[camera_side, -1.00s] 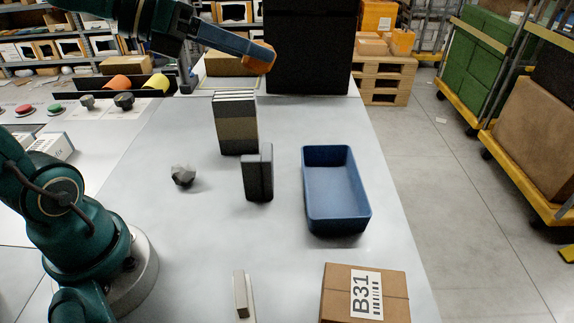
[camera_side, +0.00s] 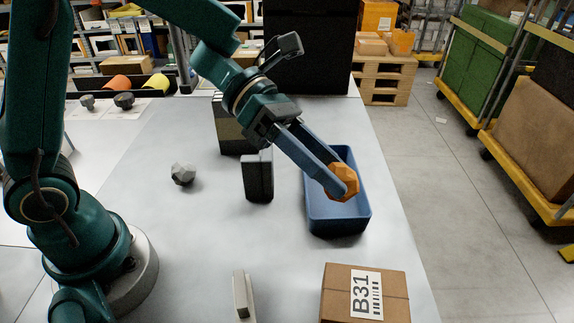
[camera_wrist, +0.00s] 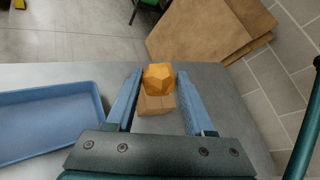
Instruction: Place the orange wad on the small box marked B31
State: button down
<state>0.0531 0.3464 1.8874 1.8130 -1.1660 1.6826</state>
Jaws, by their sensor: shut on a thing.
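The orange wad (camera_side: 344,182) is a faceted lump held between the blue fingers of my gripper (camera_side: 340,186). In the side view it appears in front of the blue tray, held in the air. In the wrist view the wad (camera_wrist: 159,78) sits between the fingertips of my gripper (camera_wrist: 160,80), which is shut on it. The small brown box marked B31 (camera_side: 338,292) stands at the front right of the table with its label facing up. In the wrist view a brown box (camera_wrist: 156,104) shows below and partly behind the wad; its label is not visible there.
The blue tray (camera_side: 318,224) stands behind the B31 box and also shows in the wrist view (camera_wrist: 40,93). A dark block (camera_side: 257,178), a striped block (camera_side: 228,135), a grey lump (camera_side: 183,174) and a pale upright piece (camera_side: 241,296) stand on the table. The front middle is mostly clear.

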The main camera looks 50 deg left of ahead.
send_over(357, 286)
notch_tip(357, 286, down, 6)
jog(key=shift+r, duration=0.15)
jog(key=shift+f, duration=1.9)
jog(key=shift+f, duration=0.1)
jog(key=c, duration=0.5)
grip_release()
jog(key=shift+c, duration=0.2)
